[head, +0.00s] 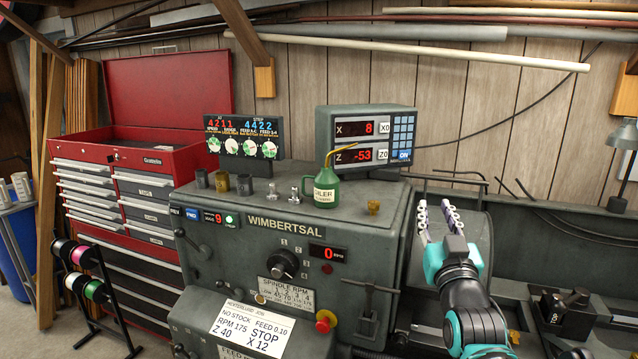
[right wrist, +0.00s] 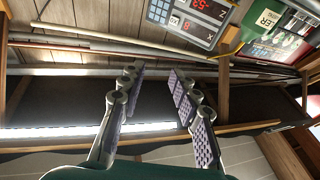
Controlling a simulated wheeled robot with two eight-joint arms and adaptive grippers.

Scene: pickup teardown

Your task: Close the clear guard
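What looks like the clear guard (head: 477,222) is a greyish see-through panel with a dark edge, just right of the headstock in the head view. My right gripper and arm cover part of it, and its exact position is hard to tell. My right gripper (head: 436,212) is in front of the panel with its fingers pointing up and away. In the right wrist view, the gripper's (right wrist: 158,95) two padded fingers are apart with nothing between them. I cannot tell whether a finger touches the guard. My left gripper is not in view.
The grey lathe headstock (head: 262,245) stands left of my right arm. A green oil can (head: 327,188) and a digital readout (head: 368,142) sit on top of it. A lamp (head: 622,135) and a tool post (head: 565,312) are to the right. A red tool chest (head: 150,160) stands behind left.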

